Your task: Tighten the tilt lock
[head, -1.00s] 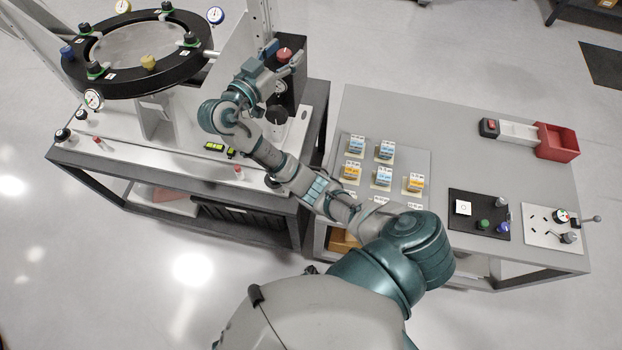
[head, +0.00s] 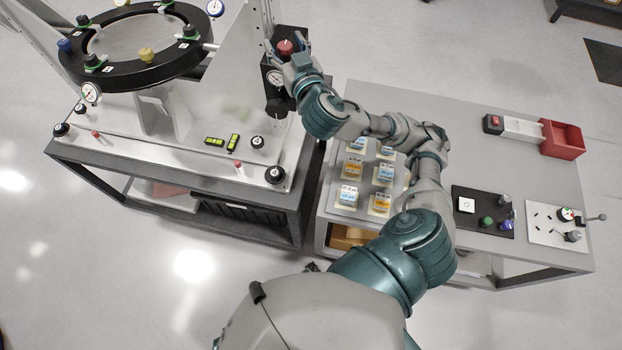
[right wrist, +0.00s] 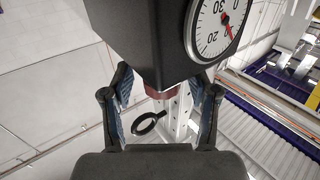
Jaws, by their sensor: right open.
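The mirror fixture has a dark upright box with a white dial (head: 275,77) and a red knob (head: 285,47) on top. I cannot read which part is labelled the tilt lock. My right gripper (head: 289,44) is open at the red knob, with a finger to either side in the head view. In the right wrist view the open fingers (right wrist: 161,90) flank a dark red part (right wrist: 160,91) under the dark box (right wrist: 150,40); contact cannot be told. The dial (right wrist: 215,25) shows there too. My left gripper is out of view.
The round black mirror ring (head: 75,60) with several knobs and gauges stands left on the fixture bench. A black knob (head: 275,175) sits at the bench's front corner. The grey table (head: 450,130) at right bears labelled blocks, a red bin (head: 562,140) and control panels.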

